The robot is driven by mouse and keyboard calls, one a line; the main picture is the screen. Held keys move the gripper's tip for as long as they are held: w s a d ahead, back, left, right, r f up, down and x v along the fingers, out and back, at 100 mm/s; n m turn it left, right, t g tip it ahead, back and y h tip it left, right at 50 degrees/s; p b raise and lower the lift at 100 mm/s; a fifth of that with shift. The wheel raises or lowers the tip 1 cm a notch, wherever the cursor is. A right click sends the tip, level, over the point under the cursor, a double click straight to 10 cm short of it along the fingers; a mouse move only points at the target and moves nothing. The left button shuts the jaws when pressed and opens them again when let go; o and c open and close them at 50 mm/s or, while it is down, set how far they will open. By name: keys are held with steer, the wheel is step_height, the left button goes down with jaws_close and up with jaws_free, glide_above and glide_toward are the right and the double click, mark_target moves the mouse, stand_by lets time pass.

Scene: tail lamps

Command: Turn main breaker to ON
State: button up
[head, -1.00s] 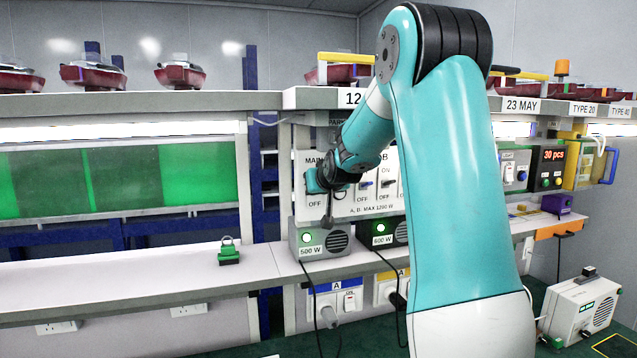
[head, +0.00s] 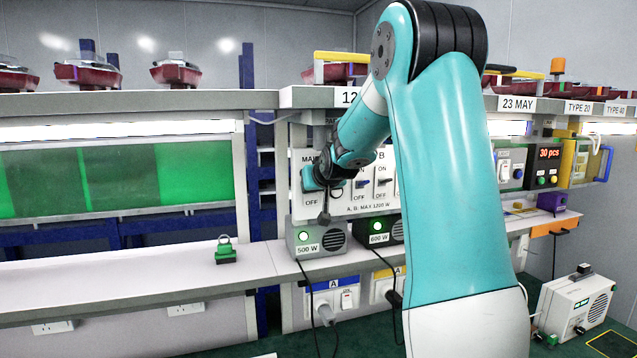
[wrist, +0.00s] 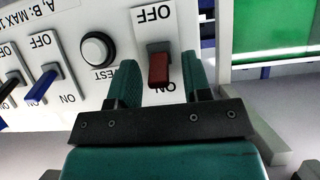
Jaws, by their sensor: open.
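The main breaker is a red lever (wrist: 158,68) on a white switch panel (head: 352,205). In the wrist view it sits beside an OFF label, and the picture there is upside down. My gripper (wrist: 159,64) is open, with one teal finger on each side of the lever. A narrow gap shows on both sides, so I see no clear contact. In the head view my gripper (head: 314,177) is at the panel's left end, in front of the MAIN switch, and hides the lever.
A round TEST button (wrist: 98,50) is close to one finger. A blue lever (wrist: 42,84) sits beyond it. Below the panel stand a 500 W unit (head: 330,241) and a 600 W unit (head: 396,227), both with lit green lamps. A green padlock (head: 225,252) is on the shelf.

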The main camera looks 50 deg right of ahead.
steer(key=b+v, duration=0.7)
steer(key=v, duration=1)
steer(key=shift+r, duration=0.15)
steer(key=w+a+f+n+g+y+b, duration=0.1)
steer(key=a+f+n+y+b, duration=0.2)
steer(key=a+f, duration=0.65)
steer(key=w+a+f+n+g+y+b, duration=0.1)
steer(key=a+f+n+g+y+b, duration=0.15)
steer(key=a+f+y, duration=0.65)
steer(key=s+a+f+n+g+b, duration=0.1)
steer(key=s+a+f+n+g, duration=0.2)
steer(key=s+a+f, duration=0.3)
steer(key=s+a+f+n+g+h+b, duration=0.1)
steer(key=s+a+f+n+g+b, duration=0.1)
steer(key=s+a+f+n+g, duration=0.2)
steer(key=s+a+f, duration=0.3)
steer(key=s+a, duration=0.4)
steer(key=a, duration=0.2)
steer(key=shift+a+n, duration=0.35)
steer(key=shift+f, duration=0.1)
